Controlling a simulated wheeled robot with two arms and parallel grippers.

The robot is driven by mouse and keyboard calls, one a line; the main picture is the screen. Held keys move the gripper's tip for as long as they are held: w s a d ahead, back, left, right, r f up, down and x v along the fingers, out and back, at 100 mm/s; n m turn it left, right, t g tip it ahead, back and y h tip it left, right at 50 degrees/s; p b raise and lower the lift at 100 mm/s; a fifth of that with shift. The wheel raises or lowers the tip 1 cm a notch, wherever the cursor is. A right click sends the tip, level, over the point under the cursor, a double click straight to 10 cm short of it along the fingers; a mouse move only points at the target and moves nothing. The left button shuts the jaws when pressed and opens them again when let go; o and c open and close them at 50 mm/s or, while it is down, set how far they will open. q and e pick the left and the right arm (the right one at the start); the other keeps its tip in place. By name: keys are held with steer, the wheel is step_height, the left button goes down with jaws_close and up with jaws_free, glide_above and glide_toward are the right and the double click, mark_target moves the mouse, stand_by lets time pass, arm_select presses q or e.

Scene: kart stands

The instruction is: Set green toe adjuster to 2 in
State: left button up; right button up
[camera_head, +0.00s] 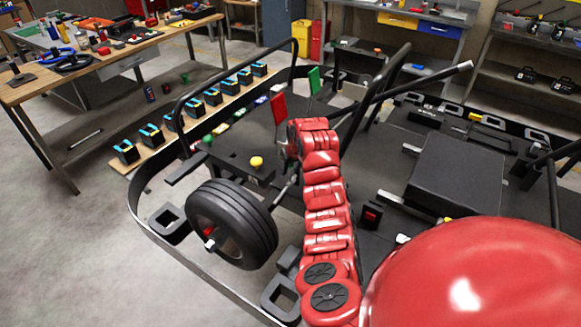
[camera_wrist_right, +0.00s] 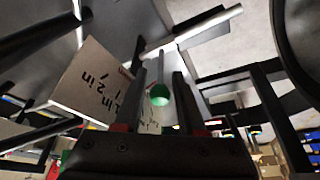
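My right gripper (camera_head: 288,152) is at the end of the red arm, by the front of the kart in the head view. In the right wrist view its two dark fingers (camera_wrist_right: 168,80) stand apart with a gap between them. The round end of a green adjuster (camera_wrist_right: 158,95) shows between the fingers; I cannot tell whether they touch it. A pale plate (camera_wrist_right: 85,85) beside it carries the marks "2 in" and "1/2 in". In the head view the adjuster cannot be made out for certain, and the arm covers part of that area. My left gripper is not in view.
The kart's front wheel (camera_head: 232,222) and black bumper tube (camera_head: 180,105) lie left of the arm. A yellow knob (camera_head: 256,162) and a green knob (camera_head: 207,139) show near the wheel. A red panel (camera_head: 278,108) stands behind the gripper. A wooden workbench (camera_head: 110,60) is at the left.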

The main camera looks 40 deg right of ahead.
jaws_close()
steer(key=shift+r, duration=0.1)
stand_by(1.2)
